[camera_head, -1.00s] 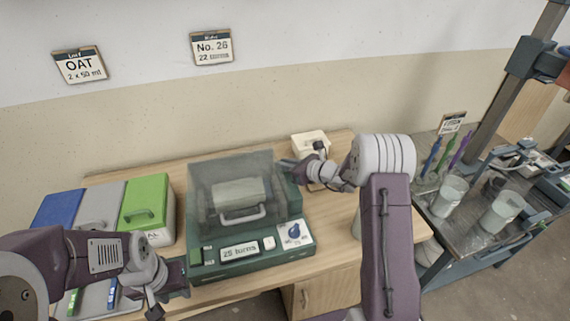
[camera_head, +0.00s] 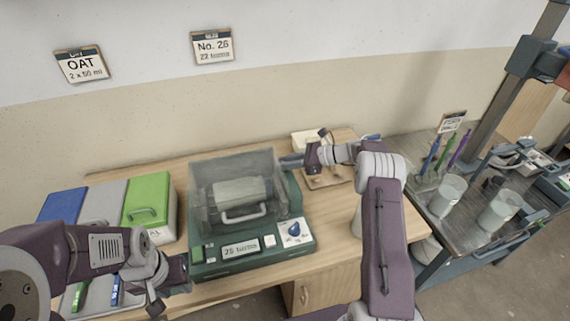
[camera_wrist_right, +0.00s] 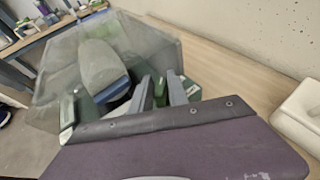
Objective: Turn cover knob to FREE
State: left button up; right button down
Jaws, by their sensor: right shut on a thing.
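The green machine (camera_head: 207,267) stands on the wooden table with a clear grey cover (camera_head: 208,171) over a pale drum (camera_head: 238,190). A blue knob (camera_head: 294,229) sits on a white dial plate at its front right; the lettering is too small to read. My right gripper (camera_head: 290,162) reaches the back right of the machine, beside the cover, away from the blue knob. In the right wrist view its fingers (camera_wrist_right: 164,93) are shut on a part of the green machine, mostly hidden between them. My left gripper (camera_head: 182,274) is by the machine's front left corner; its fingers are unclear.
Bins with blue, grey and green lids (camera_head: 146,198) stand left of the machine. A cream object (camera_head: 307,140) stands behind my right gripper. A dark cart (camera_head: 428,205) with cups and tools is at the right. The table right of the machine is largely clear.

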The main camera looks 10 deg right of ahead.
jog(key=shift+w+r+n+g+y+b, duration=0.1)
jog(key=shift+r+n+g+y+b, duration=0.1)
jog(key=shift+n+g+y+b, duration=0.3)
dwell(0.3)
jog(key=c, duration=1.3)
grip_release()
jog(key=shift+d, duration=0.1)
jog(key=shift+f, duration=0.1)
jog(key=v, duration=0.9)
